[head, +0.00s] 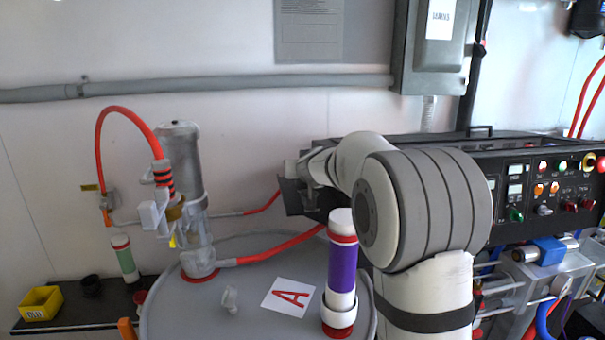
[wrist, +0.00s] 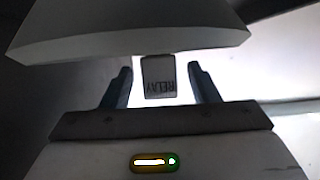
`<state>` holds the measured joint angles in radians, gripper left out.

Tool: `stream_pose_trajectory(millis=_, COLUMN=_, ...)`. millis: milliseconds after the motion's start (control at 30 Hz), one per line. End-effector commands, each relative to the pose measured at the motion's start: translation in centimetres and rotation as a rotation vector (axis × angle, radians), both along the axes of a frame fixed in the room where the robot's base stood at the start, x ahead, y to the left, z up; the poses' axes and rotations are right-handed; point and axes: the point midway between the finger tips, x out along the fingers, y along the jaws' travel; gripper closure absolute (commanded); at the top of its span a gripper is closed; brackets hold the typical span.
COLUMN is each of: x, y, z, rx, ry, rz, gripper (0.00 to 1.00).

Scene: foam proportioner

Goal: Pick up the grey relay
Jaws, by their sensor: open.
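The grey relay (wrist: 159,80) shows in the wrist view as a small block with "RELAY" printed on it, upside down in the picture. It is between the two dark fingers of my gripper (wrist: 160,70), with a gap on each side. The fingers are open and do not appear to touch it. In the head view my gripper is at the end of my arm, in front of the wall and left of the control panel. There I cannot clearly make out the fingers or the relay.
A black control panel (head: 545,190) with knobs and lights stands at the right. A grey drum (head: 250,255) carries a white-and-purple cylinder (head: 341,265) and a card marked A (head: 288,297). A red hose (head: 105,125) loops at the left. A yellow bin (head: 40,304) sits at lower left.

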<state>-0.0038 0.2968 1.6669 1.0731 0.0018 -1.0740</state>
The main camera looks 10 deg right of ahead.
Motion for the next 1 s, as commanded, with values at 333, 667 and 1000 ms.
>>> stream_pose_trajectory(millis=333, x=0.81, y=-0.11, z=-0.27, rx=0.001, ry=-0.001, rz=-0.003, gripper=0.45)
stream_pose_trajectory(millis=667, x=0.79, y=-0.16, z=-0.27, rx=0.000, ry=-0.001, rz=-0.002, gripper=0.72)
stream_pose_trajectory(millis=1000, x=0.78, y=-0.21, z=-0.26, rx=0.001, ry=-0.001, rz=-0.004, gripper=0.94)
